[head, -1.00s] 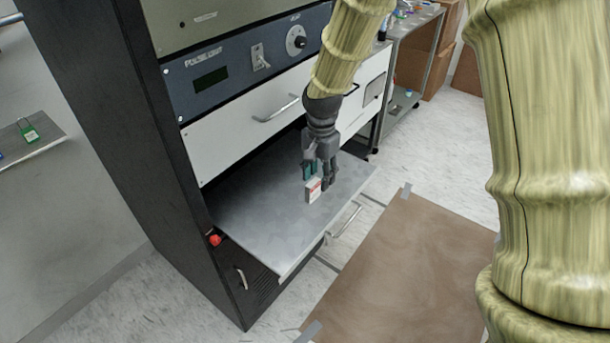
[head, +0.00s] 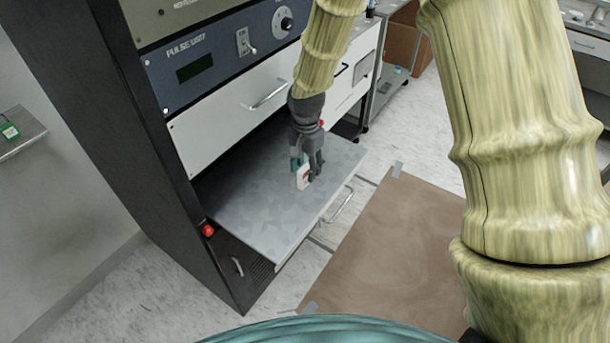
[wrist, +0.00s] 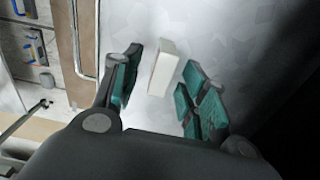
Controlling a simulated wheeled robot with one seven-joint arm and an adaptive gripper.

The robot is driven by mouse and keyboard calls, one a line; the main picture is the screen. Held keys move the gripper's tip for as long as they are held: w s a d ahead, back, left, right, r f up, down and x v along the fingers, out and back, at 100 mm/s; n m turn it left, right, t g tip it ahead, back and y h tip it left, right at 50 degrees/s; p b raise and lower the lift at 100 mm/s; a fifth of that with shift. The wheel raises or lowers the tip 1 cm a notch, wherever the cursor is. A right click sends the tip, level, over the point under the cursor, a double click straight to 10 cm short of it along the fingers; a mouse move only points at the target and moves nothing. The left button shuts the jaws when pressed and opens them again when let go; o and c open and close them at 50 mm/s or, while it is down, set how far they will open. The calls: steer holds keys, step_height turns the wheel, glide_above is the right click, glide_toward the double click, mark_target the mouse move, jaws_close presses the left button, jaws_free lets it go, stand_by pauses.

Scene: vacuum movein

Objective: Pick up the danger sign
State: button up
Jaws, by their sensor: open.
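The danger sign looks like a small white block with a red mark (head: 302,176). It stands on the grey pull-out shelf (head: 243,215) of the dark cabinet. My gripper (head: 306,170) points down at it from above and is open. In the wrist view the sign (wrist: 163,68) shows as a plain white block between the two teal-padded fingers (wrist: 158,92), a little beyond their tips. A gap shows on each side of it. The lettering cannot be read.
The white drawer front with a handle (head: 268,94) is just above and behind the shelf. A red knob (head: 208,230) sits by the shelf's left corner. A brown mat (head: 385,245) lies on the floor at right. The rest of the shelf is bare.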

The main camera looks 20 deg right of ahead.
mark_target(305, 178)
steer(key=f, duration=0.1)
steer(key=f+p, duration=0.1)
steer(key=shift+s+a+f, duration=0.1)
steer(key=shift+a+f, duration=0.1)
steer(key=shift+f, duration=1.1)
steer(key=c, duration=0.9)
